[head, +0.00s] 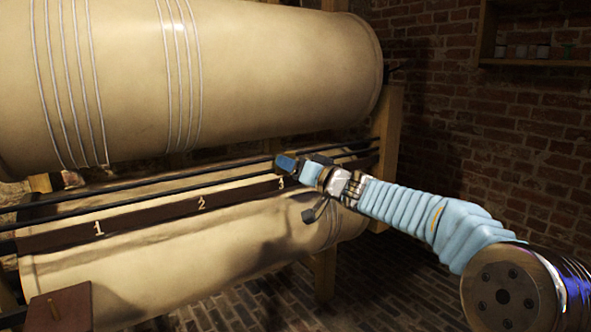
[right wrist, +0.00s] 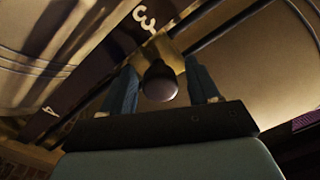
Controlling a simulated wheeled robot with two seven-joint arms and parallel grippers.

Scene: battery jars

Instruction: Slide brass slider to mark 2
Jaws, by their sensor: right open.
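The brass slider (right wrist: 167,48) shows in the right wrist view on the dark rods, beside the mark 3 (right wrist: 145,18). Its round dark knob (right wrist: 160,82) points toward the camera. My right gripper (head: 288,162) is open, with one blue finger on each side of the knob; I cannot tell whether either finger touches it. In the head view the gripper hides most of the slider, just above mark 3 (head: 281,182). Mark 2 (head: 201,205) is on the dark scale board, to the left of the gripper. My left gripper is out of view.
Two black rods (head: 130,189) run along the board, between a large upper cylinder (head: 270,70) wound with wire and a lower one (head: 190,262). Mark 1 (head: 99,228) is further left. A wooden post (head: 388,125) stands at the right. A reddish box (head: 60,308) is at lower left.

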